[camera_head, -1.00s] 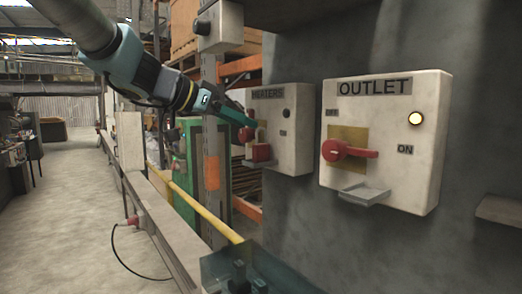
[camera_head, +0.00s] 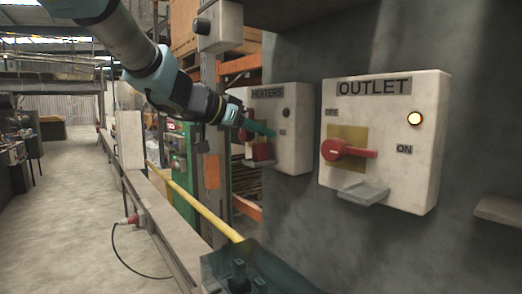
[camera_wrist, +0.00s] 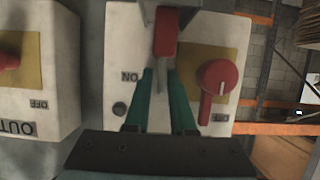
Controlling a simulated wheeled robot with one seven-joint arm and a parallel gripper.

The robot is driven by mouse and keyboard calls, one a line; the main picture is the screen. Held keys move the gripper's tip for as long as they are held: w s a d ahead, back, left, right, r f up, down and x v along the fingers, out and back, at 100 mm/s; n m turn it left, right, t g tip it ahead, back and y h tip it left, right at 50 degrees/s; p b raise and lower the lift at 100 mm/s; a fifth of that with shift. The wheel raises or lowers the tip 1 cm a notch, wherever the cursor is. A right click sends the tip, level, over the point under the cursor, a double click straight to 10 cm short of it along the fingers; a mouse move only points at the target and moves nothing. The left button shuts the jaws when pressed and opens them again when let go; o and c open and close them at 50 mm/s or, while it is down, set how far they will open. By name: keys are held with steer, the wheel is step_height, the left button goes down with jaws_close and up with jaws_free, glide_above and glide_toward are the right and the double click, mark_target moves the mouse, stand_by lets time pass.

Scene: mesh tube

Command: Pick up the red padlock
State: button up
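The red padlock (camera_head: 262,152) stands on a small ledge at the lower front of the HEATERS box (camera_head: 294,140). In the wrist view, which is upside down, the padlock (camera_wrist: 166,36) is at the top centre, just beyond my fingertips. My gripper (camera_head: 272,132) has green fingers and is in front of the HEATERS box, a little above the padlock in the head view. In the wrist view my gripper (camera_wrist: 160,74) is open, with an empty gap between the fingers. Whether a fingertip touches the padlock I cannot tell.
The HEATERS box has a red rotary switch (camera_wrist: 217,78) close to my fingers. The OUTLET box (camera_head: 420,150) with its red handle (camera_head: 348,150) and empty ledge (camera_head: 363,193) is to the right. A yellow rail (camera_head: 205,211) runs below; an orange-marked post (camera_head: 211,170) stands left.

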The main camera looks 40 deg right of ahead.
jaws_close()
stand_by(1.0)
